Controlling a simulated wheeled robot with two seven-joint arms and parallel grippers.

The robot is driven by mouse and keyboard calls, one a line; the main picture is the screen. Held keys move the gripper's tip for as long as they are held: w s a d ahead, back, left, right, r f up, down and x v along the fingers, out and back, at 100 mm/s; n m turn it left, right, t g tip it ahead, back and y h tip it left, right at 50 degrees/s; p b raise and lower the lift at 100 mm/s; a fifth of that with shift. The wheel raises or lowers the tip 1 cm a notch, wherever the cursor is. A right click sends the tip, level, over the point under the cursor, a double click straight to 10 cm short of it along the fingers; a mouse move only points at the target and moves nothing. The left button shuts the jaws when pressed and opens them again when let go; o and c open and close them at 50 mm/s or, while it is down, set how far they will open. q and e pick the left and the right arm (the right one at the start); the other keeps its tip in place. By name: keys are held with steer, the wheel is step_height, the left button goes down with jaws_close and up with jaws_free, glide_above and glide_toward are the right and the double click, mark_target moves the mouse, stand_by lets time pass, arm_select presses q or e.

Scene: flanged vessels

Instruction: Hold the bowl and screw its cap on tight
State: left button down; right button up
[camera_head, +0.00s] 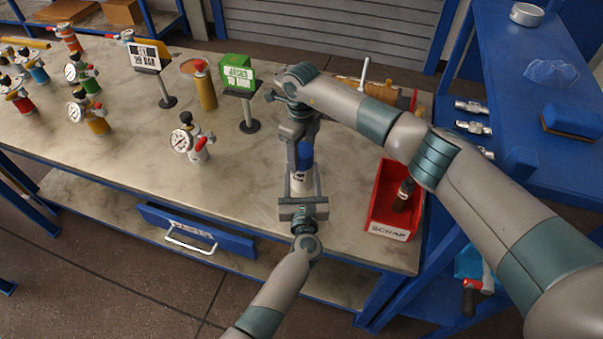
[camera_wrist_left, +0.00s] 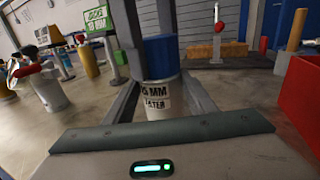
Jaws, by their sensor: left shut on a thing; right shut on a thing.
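The bowl is a small white vessel (camera_head: 299,183) with a printed label, standing upright near the front of the workbench. It also shows in the left wrist view (camera_wrist_left: 161,98). Its blue cap (camera_head: 306,154) sits on top; the left wrist view shows the cap (camera_wrist_left: 160,57) level and against the vessel, with no clear gap. My left gripper (camera_head: 303,178) comes from the front and is shut on the vessel, one finger on each side. My right gripper (camera_head: 302,146) points down from above and is shut on the cap. The thread is hidden.
A red scrap bin (camera_head: 389,222) with a dark item stands close at right. A gauge vessel (camera_head: 197,146) stands at left. A green sign (camera_head: 239,76), a white sign (camera_head: 149,57) and an orange cylinder (camera_head: 204,88) are behind. Bare bench lies at front left.

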steer(key=o, duration=1.2)
steer(key=shift+r, duration=0.15)
step_height(320, 180, up, 12)
steer(key=shift+f, duration=0.15)
arm_select(q)
steer(key=c, duration=0.7)
jaws_free()
steer(key=shift+s, duration=0.1)
steer(key=s, duration=1.7)
steer(key=shift+s+d+b, duration=0.1)
steer(key=shift+d+b, duration=0.2)
steer(key=shift+b, duration=0.05)
arm_select(e)
steer(key=shift+f, duration=0.35)
